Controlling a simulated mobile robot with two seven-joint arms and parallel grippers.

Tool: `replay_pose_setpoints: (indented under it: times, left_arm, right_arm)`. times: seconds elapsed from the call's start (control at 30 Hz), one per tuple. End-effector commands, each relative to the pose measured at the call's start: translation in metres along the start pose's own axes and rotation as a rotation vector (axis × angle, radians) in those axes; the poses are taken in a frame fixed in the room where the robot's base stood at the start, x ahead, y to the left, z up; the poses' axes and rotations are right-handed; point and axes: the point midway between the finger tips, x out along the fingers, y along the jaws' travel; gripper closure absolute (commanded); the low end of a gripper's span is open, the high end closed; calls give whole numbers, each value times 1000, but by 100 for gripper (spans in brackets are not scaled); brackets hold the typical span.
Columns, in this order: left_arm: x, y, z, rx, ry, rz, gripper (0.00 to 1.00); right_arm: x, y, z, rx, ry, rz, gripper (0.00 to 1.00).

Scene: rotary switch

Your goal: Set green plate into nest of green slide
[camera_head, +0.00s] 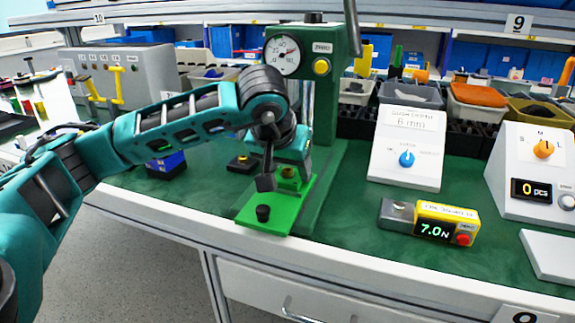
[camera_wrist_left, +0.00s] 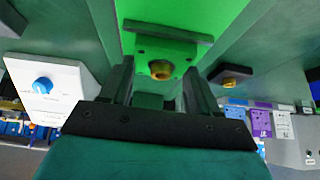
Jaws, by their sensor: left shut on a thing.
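The green slide (camera_head: 279,218) lies on the bench at the foot of a green press stand, with a black knob (camera_head: 263,213) near its front end. Its bright green surface also fills the top of the left wrist view (camera_wrist_left: 185,12), with a raised green bar (camera_wrist_left: 165,32) across it. My left gripper (camera_head: 286,178) is low over the slide, its fingers either side of the green plate (camera_wrist_left: 145,56). The plate has a brass bush (camera_wrist_left: 160,70) in its middle. The gripper is shut on the plate. Whether it touches the nest is hidden. My right gripper is out of view.
The green stand (camera_head: 327,110) with a dial gauge (camera_head: 282,55) rises close behind the gripper. A black block with a brass top (camera_head: 243,162) lies left of the slide. A yellow force readout (camera_head: 440,225) and a white dial box (camera_head: 408,150) stand to the right.

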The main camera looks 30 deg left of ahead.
Motion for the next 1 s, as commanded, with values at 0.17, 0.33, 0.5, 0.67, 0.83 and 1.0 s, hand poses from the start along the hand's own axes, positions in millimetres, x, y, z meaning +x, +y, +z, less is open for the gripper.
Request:
replay_pose_setpoints:
  times: [0.17,0.33,0.5,0.67,0.83,1.0]
  left_arm:
    - [0,0,0,0,1,0,25]
    - [0,0,0,0,0,0,10]
    - [0,0,0,0,0,0,10]
    - [0,0,0,0,0,0,10]
    - [-26,0,-3,2,5,1,10]
    - [-67,0,-3,2,5,2,10]
  right_arm:
    - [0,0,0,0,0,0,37]
    - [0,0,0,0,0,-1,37]
    - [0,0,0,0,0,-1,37]
    - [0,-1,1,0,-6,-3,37]
    - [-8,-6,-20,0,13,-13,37]
    - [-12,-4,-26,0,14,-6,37]
